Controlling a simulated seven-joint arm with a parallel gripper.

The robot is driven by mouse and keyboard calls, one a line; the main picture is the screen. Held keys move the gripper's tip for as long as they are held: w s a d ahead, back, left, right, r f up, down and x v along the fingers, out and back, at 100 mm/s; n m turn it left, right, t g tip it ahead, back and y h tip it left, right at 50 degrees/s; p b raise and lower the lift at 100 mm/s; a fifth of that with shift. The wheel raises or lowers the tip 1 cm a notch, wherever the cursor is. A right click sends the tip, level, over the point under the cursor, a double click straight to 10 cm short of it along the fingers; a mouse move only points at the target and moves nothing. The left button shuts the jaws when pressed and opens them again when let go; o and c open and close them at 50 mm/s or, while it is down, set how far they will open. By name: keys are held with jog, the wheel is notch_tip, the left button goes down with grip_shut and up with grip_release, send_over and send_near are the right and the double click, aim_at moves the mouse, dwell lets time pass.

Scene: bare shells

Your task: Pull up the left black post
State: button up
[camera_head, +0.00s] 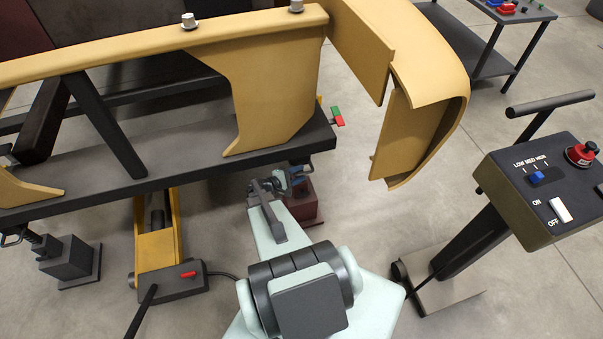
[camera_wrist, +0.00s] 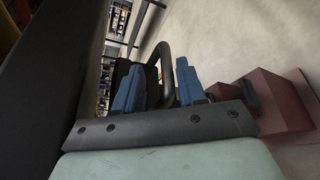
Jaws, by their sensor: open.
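The left black post (camera_head: 68,258) stands on the floor at the far left in the head view, under the dark platform edge. It has a square block on a flat base, with a slanted rod and a small loop handle (camera_head: 14,237) beside it. My gripper (camera_head: 283,182) is well to the right of it, under the platform's right end, beside a dark red post (camera_head: 306,207). In the wrist view my gripper (camera_wrist: 160,85) is open, its blue fingers either side of a black loop handle (camera_wrist: 166,52). Contact cannot be told. The red post (camera_wrist: 280,105) shows at right.
The dark platform (camera_head: 180,148) with yellow panels (camera_head: 270,80) hangs over the work area. A yellow jack (camera_head: 157,240) with a dark pedal box stands between the black post and my arm. A control console (camera_head: 550,190) is at right. Open floor lies between.

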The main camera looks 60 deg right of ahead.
jog(key=v, duration=1.2)
dwell(0.6)
jog(key=s+a+f+m+y, duration=0.2)
jog(key=s+a+f+y, duration=0.15)
jog(key=a+y, duration=0.2)
jog(key=s+a+f+m+y, duration=0.1)
jog(key=s+a+f+y, duration=0.3)
jog(key=a, duration=0.3)
jog(key=s+a+y, duration=0.2)
jog(key=s+a, duration=0.1)
jog(key=a, duration=1.1)
jog(key=s+a+n+y, duration=0.1)
jog(key=s+a+y, duration=0.1)
jog(key=a, duration=1.1)
jog(key=shift+s+a+f+n, duration=0.15)
jog(key=shift+s+a+n, duration=0.2)
jog(key=shift+s, duration=0.15)
jog(key=shift+y, duration=0.25)
